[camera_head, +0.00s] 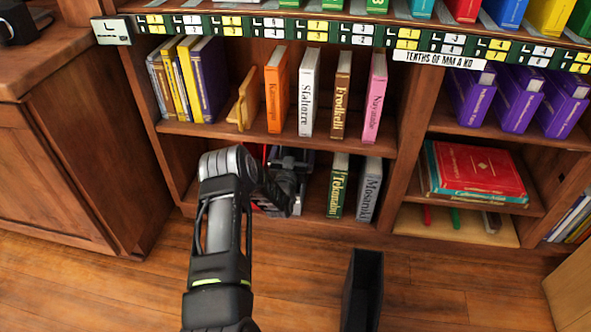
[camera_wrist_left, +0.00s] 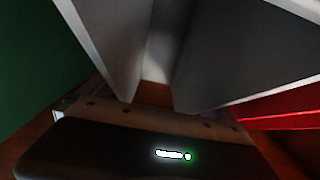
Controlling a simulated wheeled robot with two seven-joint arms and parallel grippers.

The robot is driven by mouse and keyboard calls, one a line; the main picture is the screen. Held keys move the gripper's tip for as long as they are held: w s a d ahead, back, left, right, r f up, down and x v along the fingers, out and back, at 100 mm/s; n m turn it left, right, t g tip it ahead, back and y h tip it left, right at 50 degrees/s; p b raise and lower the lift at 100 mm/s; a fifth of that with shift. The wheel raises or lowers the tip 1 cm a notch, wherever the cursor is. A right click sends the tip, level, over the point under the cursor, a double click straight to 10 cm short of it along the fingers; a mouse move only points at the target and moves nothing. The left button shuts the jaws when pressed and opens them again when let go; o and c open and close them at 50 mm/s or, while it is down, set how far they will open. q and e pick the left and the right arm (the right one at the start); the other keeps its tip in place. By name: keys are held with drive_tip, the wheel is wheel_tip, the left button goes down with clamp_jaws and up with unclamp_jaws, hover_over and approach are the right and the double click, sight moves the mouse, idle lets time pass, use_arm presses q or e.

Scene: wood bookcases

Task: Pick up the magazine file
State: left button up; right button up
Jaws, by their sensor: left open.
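A narrow, black, open-topped box (camera_head: 362,290) that looks like a magazine file stands on the floor in front of the bookcase, cut off by the lower edge of the head view. My left gripper (camera_head: 284,190) is at the bottom shelf, to the left of a green book, apart from the black box. It is open. In the left wrist view, grey upright panels fill the middle, with green at the left and red at the right. I cannot tell whether they belong to a file or to my fingers. My right gripper is not in view.
The green book (camera_head: 338,187) and a grey book (camera_head: 369,190) stand right of my left gripper. The shelf above holds orange, white, brown and pink books (camera_head: 375,97). A wood cabinet (camera_head: 60,150) is at the left. The floor (camera_head: 440,285) right of the black box is clear.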

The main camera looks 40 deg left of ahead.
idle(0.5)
use_arm(q)
drive_tip(key=shift+r, duration=0.1)
drive_tip(key=c, duration=2.1)
